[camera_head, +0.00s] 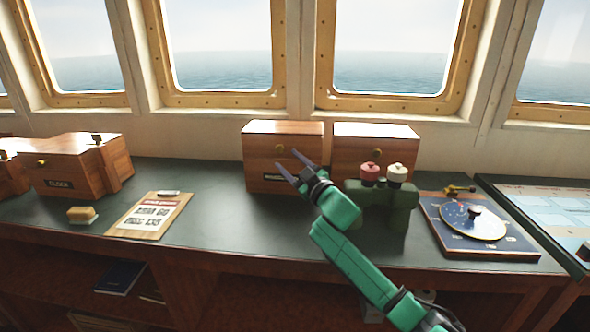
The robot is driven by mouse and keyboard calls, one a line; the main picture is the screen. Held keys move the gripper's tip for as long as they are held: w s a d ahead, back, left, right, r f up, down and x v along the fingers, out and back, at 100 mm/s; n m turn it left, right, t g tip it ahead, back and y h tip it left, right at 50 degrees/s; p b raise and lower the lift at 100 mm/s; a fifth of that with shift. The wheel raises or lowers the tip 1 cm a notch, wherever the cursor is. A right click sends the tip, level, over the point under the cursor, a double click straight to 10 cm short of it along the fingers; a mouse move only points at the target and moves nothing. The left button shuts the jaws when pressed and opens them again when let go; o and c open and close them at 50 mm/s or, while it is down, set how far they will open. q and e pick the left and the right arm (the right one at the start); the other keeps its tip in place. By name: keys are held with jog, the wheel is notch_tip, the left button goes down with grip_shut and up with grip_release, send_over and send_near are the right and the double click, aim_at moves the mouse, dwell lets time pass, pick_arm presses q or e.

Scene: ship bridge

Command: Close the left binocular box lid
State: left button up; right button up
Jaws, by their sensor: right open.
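The left binocular box (258,152) is brown wood with a brass knob on its front and a dark label low down, partly hidden. Its lid (283,128) shows as a bright flat top; I see no raised lid, but cannot tell if a thin gap remains. My right gripper (287,159) is open and empty, its fingertips in front of the box's front face; I cannot tell if they touch it. A similar right box (376,133) stands beside it, partly hidden by dark green binoculars (396,205) with one red and one white eyecup. My left gripper is not in view.
At the left are a wooden box (63,168), a yellow sponge-like block (82,215) and a clipboard (148,216). A blue dial instrument (472,222) lies right of the binoculars. The dark green countertop (220,215) is clear between clipboard and left binocular box.

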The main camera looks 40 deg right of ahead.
jog(key=v, duration=0.3)
jog(key=r+v, duration=0.1)
jog(key=v, duration=0.1)
jog(key=shift+a+f, duration=0.1)
jog(key=shift+a, duration=0.3)
